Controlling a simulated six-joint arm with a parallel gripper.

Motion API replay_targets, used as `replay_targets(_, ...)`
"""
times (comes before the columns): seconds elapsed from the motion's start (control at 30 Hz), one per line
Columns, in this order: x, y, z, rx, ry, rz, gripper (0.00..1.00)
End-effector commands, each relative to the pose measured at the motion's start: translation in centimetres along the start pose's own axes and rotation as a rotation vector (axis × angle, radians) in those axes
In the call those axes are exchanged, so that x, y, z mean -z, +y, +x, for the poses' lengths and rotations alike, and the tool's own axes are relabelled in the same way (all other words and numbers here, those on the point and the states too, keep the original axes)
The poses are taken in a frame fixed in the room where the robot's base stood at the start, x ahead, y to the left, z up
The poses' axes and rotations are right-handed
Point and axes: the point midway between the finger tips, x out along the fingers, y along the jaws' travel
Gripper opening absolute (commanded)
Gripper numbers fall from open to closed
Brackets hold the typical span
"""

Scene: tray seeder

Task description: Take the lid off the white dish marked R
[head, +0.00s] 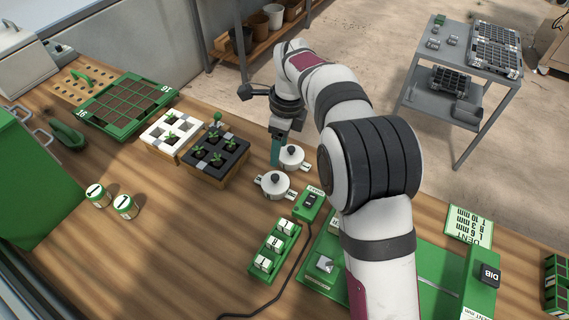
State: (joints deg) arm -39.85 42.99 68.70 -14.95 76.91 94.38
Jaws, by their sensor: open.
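Two white dishes with dark-knobbed lids stand on the wooden bench in the head view. The nearer dish (274,190) has its lid (267,180) on. The farther dish (297,164) also has its lid (294,152) on and is partly hidden behind my gripper. I cannot read an R on either dish, so I cannot tell which is marked. My gripper (276,160) points down with teal fingers, just left of the farther dish and behind the nearer one. It is open, with nothing seen in it. Whether it touches a dish is unclear.
A black seedling tray (233,171) and a white one (158,141) stand left of the dishes. A green rack (259,270) of small jars, a green switch box (308,207) and a black cable (287,272) are in front. Bare bench lies at the left front.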

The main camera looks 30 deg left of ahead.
Motion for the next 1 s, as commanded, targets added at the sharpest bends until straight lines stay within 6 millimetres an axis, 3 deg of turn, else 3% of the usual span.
replay_targets(0.1,0.1,0.1,3.4,-0.003,0.002,-0.001,0.64)
replay_targets(0.5,0.1,-0.2,10.3,-0.001,0.002,-0.001,0.64)
replay_targets(0.6,0.1,-0.3,11.3,0.001,0.001,0.001,0.64)
replay_targets(0.8,0.1,-0.3,11.4,0.002,0.001,0.0,0.64)
replay_targets(1.0,0.1,-0.3,11.4,0.002,0.001,0.0,0.3)
